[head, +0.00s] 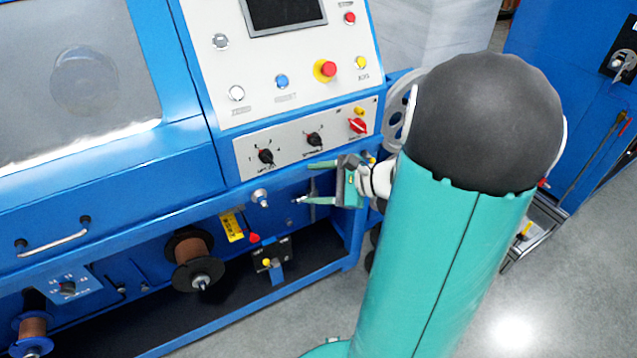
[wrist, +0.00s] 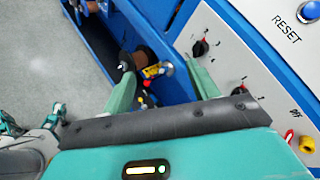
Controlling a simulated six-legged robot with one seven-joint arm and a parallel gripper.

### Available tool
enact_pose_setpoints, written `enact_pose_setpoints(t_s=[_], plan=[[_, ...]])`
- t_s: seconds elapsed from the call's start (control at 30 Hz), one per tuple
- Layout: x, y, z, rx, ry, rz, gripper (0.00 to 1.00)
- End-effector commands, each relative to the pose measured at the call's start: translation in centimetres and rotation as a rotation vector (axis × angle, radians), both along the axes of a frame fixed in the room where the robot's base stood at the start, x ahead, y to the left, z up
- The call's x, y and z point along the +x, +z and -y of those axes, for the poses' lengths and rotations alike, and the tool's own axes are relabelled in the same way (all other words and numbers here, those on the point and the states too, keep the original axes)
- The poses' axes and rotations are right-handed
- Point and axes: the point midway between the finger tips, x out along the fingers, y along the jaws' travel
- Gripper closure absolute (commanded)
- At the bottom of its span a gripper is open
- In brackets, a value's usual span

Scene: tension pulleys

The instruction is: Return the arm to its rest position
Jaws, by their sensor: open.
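My gripper (head: 318,183) is in front of the blue machine, just below its lower knob panel, with its fingers pointing left. The two green fingers are apart with nothing between them. In the wrist view my gripper (wrist: 162,90) also shows open, with the machine's lower front and a copper spool beyond the fingers. My teal arm with its dark round joint fills the right middle of the head view and hides part of the machine's right end. Whether the fingers touch the machine cannot be told.
The blue machine (head: 100,190) has a control panel (head: 290,70) with a red button (head: 327,69) and a knob panel (head: 308,140) close above my gripper. Copper spools (head: 190,254) sit below left. A blue cabinet (head: 560,70) stands at right. Grey floor (head: 500,310) is free at lower right.

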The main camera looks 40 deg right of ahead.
Motion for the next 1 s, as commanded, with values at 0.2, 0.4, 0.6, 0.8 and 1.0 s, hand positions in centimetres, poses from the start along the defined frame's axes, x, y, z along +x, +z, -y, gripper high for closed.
enact_pose_setpoints(t_s=[0.2, 0.4, 0.6, 0.8, 1.0], plan=[[0.1, 0.0, 0.0, 0.001, 0.000, 0.000, 0.41], [0.2, 0.4, -1.8, -0.050, 0.067, -0.013, 0.41], [-1.1, 1.8, -9.7, -0.324, 0.390, -0.066, 0.41], [-4.6, 3.1, -16.2, -0.703, 0.748, -0.075, 0.41], [-8.1, 5.1, -19.4, -1.111, 1.037, -0.010, 0.41]])
